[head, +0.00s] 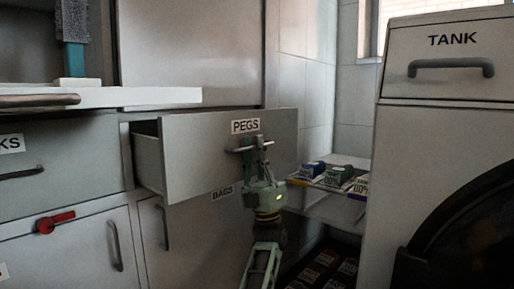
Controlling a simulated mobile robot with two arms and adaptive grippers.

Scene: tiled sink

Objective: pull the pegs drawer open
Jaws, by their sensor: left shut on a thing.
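The pegs drawer (195,155) has a plain grey front with a "PEGS" label near its top. It stands out from the cabinet, partly open, and its side wall and a dark gap show at its left. Its short bar handle (235,150) is below the label. My left gripper (257,146) reaches up from below and is shut on the handle. The fingers cover the middle of the bar. The inside of the drawer is mostly hidden. My right gripper is not in view.
Below is a door labelled "BAGS" (222,192), partly behind my arm. A white counter edge (130,97) juts out at the left, above a shut drawer (70,155). At the right are a shelf with small boxes (338,176) and a large "TANK" unit (430,140).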

